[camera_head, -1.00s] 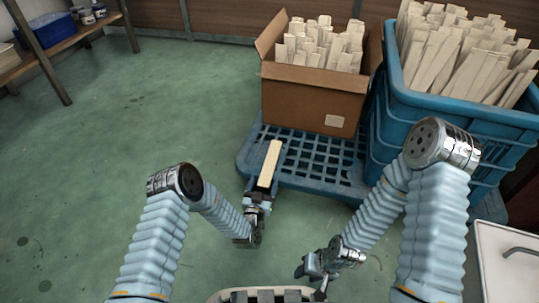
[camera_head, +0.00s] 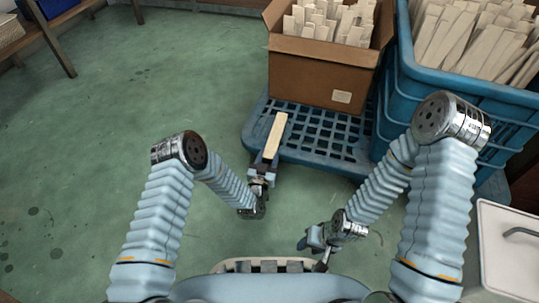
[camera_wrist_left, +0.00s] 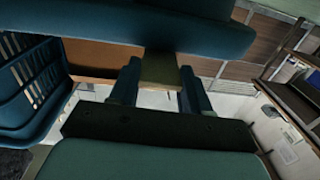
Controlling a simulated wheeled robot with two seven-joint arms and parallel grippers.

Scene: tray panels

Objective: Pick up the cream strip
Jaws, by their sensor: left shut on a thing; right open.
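A cream strip (camera_head: 275,136) is held in my left gripper (camera_head: 265,168), its far end pointing away from me toward the cardboard box. The left fingers close on its near end. In the left wrist view the strip (camera_wrist_left: 160,72) shows between the two fingers (camera_wrist_left: 158,90). In the head view it overlaps the left edge of the blue pallet; I cannot tell how high it is above it. My right gripper (camera_head: 309,240) is open and empty, low and near my body, partly hidden by its own wrist.
A cardboard box (camera_head: 320,80) full of cream strips stands on the blue pallet (camera_head: 310,150). A blue crate (camera_head: 440,100) of more strips stands at the right. A white lidded box (camera_head: 505,250) is at the lower right. Green floor (camera_head: 120,110) is clear at the left.

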